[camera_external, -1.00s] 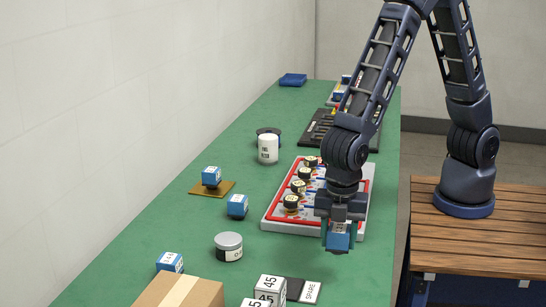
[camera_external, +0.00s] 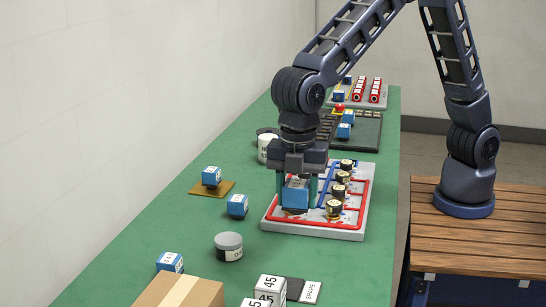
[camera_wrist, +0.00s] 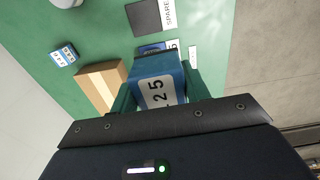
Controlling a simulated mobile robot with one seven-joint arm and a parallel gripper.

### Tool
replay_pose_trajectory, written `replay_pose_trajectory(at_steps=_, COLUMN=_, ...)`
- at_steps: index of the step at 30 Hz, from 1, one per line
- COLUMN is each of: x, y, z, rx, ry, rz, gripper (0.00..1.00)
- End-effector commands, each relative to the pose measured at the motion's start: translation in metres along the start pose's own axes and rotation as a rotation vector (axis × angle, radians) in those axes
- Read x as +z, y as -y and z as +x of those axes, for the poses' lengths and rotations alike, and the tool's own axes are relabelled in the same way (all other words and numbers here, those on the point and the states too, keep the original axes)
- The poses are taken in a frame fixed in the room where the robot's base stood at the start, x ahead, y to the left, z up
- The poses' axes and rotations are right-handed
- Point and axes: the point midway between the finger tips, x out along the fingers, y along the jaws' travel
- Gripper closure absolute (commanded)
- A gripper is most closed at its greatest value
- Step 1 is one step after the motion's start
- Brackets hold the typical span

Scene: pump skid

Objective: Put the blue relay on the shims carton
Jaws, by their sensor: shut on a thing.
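My gripper (camera_external: 297,188) is shut on a blue relay (camera_external: 295,199), held above the left part of the red-rimmed board. In the wrist view the relay (camera_wrist: 158,82) shows a white "25" label between the green fingers of my gripper (camera_wrist: 160,95). A brown cardboard carton (camera_external: 198,293) with a pale tape strip stands at the bottom edge of the external view, apart from my gripper. It also shows in the wrist view (camera_wrist: 101,86), left of the held relay. Its top looks bare; I read no name on it.
Other blue-and-white blocks stand on a brown mat (camera_external: 222,189), on the green table (camera_external: 215,222) and beside the carton. The board (camera_external: 350,222) carries several round parts.

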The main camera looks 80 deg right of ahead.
Motion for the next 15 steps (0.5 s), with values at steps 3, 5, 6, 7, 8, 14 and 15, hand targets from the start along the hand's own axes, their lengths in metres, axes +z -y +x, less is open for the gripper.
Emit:
replay_pose_trajectory(at_steps=3, x=-0.029, y=-0.034, z=-0.009, rx=0.0, ry=-0.003, rz=-0.002, gripper=0.8)
replay_pose_trajectory(at_steps=5, x=-0.042, y=-0.05, z=-0.013, rx=0.0, ry=-0.003, rz=-0.003, gripper=0.8)
replay_pose_trajectory(at_steps=6, x=-0.05, y=-0.06, z=-0.017, rx=0.0, ry=-0.002, rz=-0.002, gripper=0.8)
replay_pose_trajectory(at_steps=7, x=-0.056, y=-0.068, z=-0.018, rx=0.0, ry=-0.003, rz=-0.002, gripper=0.8)
replay_pose_trajectory(at_steps=8, x=-0.061, y=-0.076, z=-0.021, rx=0.0, ry=-0.003, rz=-0.001, gripper=0.8)
replay_pose_trajectory(at_steps=14, x=-0.094, y=-0.126, z=-0.031, rx=0.001, ry=-0.001, rz=0.003, gripper=0.8)
replay_pose_trajectory(at_steps=15, x=-0.099, y=-0.136, z=-0.034, rx=0.003, ry=-0.001, rz=0.005, gripper=0.8)
